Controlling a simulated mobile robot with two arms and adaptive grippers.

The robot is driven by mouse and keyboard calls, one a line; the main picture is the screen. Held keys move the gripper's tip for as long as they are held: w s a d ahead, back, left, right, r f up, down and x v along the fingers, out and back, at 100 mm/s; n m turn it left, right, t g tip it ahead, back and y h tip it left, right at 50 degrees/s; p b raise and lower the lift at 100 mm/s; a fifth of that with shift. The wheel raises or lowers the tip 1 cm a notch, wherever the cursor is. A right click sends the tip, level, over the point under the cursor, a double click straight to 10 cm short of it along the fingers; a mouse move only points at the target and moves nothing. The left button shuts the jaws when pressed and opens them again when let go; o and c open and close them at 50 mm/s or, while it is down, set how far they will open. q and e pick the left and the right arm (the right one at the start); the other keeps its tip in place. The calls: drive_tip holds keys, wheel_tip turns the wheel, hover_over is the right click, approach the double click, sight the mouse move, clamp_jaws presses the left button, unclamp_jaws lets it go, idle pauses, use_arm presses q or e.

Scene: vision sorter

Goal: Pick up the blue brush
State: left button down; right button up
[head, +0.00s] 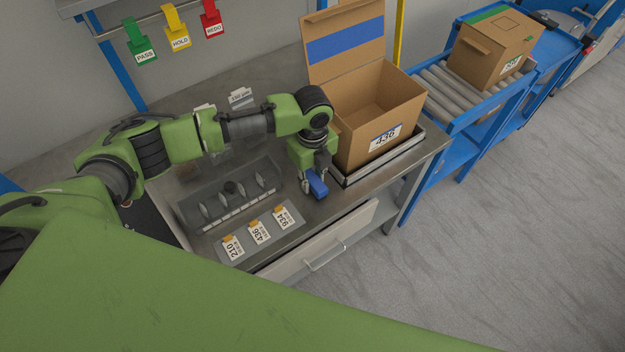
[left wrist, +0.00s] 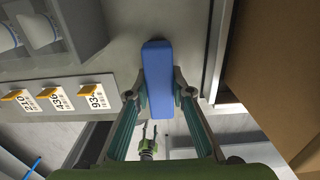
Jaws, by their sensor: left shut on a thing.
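The blue brush (head: 318,186) is a plain blue block between the fingers of my left gripper (head: 313,181), near the front edge of the grey bench. In the left wrist view the blue brush (left wrist: 157,75) stands lengthwise between the two fingertips of the left gripper (left wrist: 158,96), which is shut on it. I cannot tell whether the brush is clear of the bench top. In the left wrist view my right gripper (left wrist: 149,133) shows small beyond the bench edge, fingers apart and empty. It is not visible in the head view.
An open cardboard box (head: 359,141) marked 436 stands in a tray just right of the left gripper. A grey rack (head: 226,200) and number cards (head: 257,233) lie to its left. A closed box (head: 493,50) sits on the roller conveyor (head: 447,92).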

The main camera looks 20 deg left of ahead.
sight(312, 178)
use_arm(q)
drive_tip(key=shift+w+r, duration=0.1)
drive_tip(key=shift+r, duration=0.25)
drive_tip(key=shift+s+r+b, duration=0.2)
drive_tip(key=shift+r+b, duration=0.2)
drive_tip(key=shift+r, duration=0.85)
drive_tip(key=s+a+r, duration=0.1)
drive_tip(key=s+r, duration=0.8)
drive_tip(key=s, duration=0.4)
drive_tip(key=shift+s+a+r+b, duration=0.3)
drive_tip(key=shift+s+a+b, duration=0.05)
drive_tip(key=shift+b, duration=0.05)
drive_tip(key=c, duration=2.8)
unclamp_jaws()
